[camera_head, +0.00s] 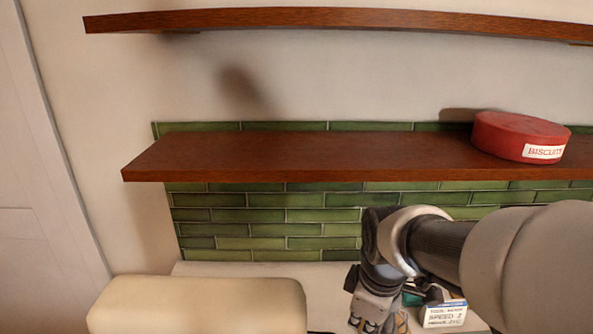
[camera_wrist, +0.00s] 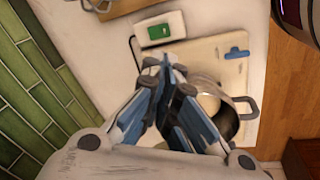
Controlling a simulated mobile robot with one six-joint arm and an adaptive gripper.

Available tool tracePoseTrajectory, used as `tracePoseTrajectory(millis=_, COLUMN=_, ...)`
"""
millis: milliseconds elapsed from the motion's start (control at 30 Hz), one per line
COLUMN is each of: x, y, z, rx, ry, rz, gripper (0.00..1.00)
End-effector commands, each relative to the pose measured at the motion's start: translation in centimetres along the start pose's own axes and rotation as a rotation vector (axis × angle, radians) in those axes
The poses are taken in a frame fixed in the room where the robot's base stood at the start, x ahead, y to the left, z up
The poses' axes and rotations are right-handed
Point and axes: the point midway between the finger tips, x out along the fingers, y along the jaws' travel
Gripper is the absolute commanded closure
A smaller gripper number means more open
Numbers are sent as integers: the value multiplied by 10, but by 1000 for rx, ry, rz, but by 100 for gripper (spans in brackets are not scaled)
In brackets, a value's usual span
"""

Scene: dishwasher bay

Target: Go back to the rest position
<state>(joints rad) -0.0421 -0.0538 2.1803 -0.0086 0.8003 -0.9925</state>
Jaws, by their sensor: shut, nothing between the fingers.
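My gripper (camera_head: 368,324) hangs below the lower shelf, low in the head view, over the pale counter. In the wrist view my gripper (camera_wrist: 165,66) points down at the counter, with its blue-and-grey fingers together and nothing between them. The fingers cover part of a round metal vessel with a handle (camera_wrist: 232,128). The head view cuts off the fingertips at its lower edge.
The lower wooden shelf (camera_head: 260,155) bears a red biscuit tin (camera_head: 510,134); the upper shelf (camera_head: 300,19) looks bare. A cream rounded object (camera_head: 200,308) stands lower left. A labelled white box (camera_head: 444,315) is beside my gripper. A pale board (camera_wrist: 205,58) lies below.

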Motion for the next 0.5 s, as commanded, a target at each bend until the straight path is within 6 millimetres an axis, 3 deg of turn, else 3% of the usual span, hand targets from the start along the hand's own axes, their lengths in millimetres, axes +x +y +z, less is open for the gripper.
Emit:
tracePoseTrajectory(millis=200, x=-40, y=-59, z=45, rx=496, ry=71, rz=73, gripper=100)
tracePoseTrajectory(millis=400, x=-48, y=-103, z=76, rx=862, ry=139, rz=101, gripper=100)
tracePoseTrajectory(millis=500, x=-48, y=-116, z=85, rx=970, ry=161, rz=105, gripper=100)
